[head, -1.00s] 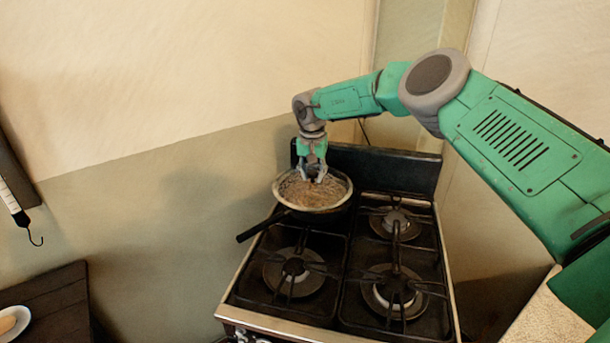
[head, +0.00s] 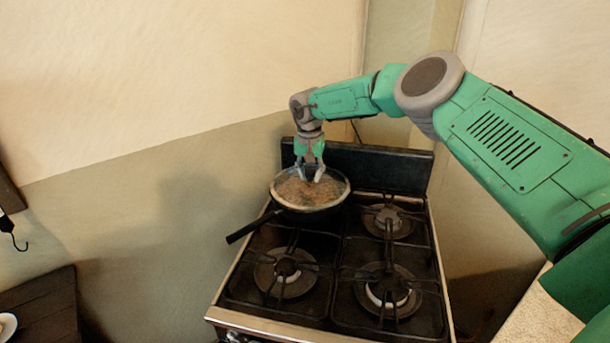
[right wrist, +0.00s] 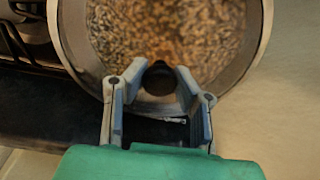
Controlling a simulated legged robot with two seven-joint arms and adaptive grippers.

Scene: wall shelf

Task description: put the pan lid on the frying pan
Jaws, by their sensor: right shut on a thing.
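The frying pan (head: 290,214) is dark, with its handle pointing to the lower left, and stands on the back left burner of the stove. The round see-through pan lid (head: 285,193) with a pale rim lies over the pan's opening. I cannot tell whether its rim touches the pan all round. My right gripper (head: 311,180) points down at the lid's middle. In the right wrist view its fingers (right wrist: 159,76) are shut on the dark knob (right wrist: 158,82) of the lid, and the brownish contents show through the lid. My left gripper is not in view.
The black stove (head: 325,272) has free burners at the front left (head: 285,272), front right (head: 387,290) and back right (head: 388,220). Its upright back panel (head: 390,170) stands close behind the pan. A dark table (head: 45,305) with a white dish (head: 7,326) is at lower left.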

